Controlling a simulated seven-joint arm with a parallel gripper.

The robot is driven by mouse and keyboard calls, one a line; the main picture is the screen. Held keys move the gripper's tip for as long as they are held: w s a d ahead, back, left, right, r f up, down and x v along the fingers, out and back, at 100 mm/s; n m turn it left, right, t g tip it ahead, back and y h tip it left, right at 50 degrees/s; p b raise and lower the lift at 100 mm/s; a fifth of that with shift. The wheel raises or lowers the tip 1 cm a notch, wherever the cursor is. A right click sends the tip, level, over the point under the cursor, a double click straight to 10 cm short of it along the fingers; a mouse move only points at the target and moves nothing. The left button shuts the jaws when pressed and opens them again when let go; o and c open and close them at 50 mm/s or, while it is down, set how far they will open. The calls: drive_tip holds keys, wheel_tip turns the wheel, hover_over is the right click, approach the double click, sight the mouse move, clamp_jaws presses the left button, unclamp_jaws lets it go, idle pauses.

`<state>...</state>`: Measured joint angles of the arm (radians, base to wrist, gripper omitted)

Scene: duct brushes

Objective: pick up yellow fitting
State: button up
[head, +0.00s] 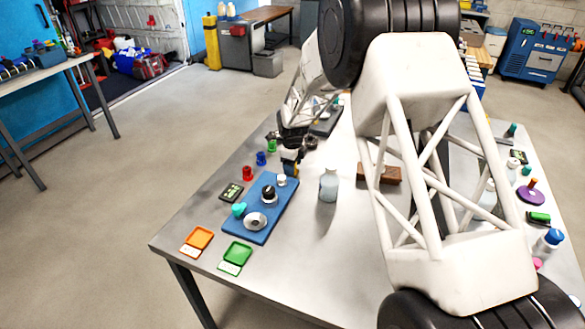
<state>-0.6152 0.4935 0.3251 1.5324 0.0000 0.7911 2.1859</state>
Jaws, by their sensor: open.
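My white arm reaches from the right over the table, and my gripper (291,157) points down just beyond the far end of the blue board. It is open. A small yellow patch (289,155) shows at the fingertips, above a dark piece; it may be the yellow fitting, but it is too small and too covered by the gripper to be sure. I cannot tell whether the fingers touch it. No other yellow fitting shows clearly on the table.
The blue board (262,225) holds a white cap, a black knob, a teal piece and a silver ring. Red (247,173), blue (261,158) and green (271,146) fittings stand left of the gripper. A clear bottle (328,186) stands right. Orange (197,240) and green (235,257) trays lie in front.

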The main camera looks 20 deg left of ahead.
idle(0.5)
drive_tip(key=c, duration=1)
drive_tip(key=shift+r, duration=0.1)
drive_tip(key=shift+c, duration=0.2)
drive_tip(key=shift+r, duration=0.65)
wheel_tip(320, 180, up, 2)
drive_tip(key=shift+r, duration=0.1)
drive_tip(key=s+d, duration=0.3)
drive_tip(key=s, duration=0.1)
drive_tip(key=s+d+r, duration=0.1)
drive_tip(key=s+d, duration=0.2)
drive_tip(key=s, duration=0.1)
drive_tip(key=s+d, duration=0.3)
drive_tip(key=s, duration=0.2)
drive_tip(key=shift+s+r, duration=0.1)
drive_tip(key=shift+r, duration=0.1)
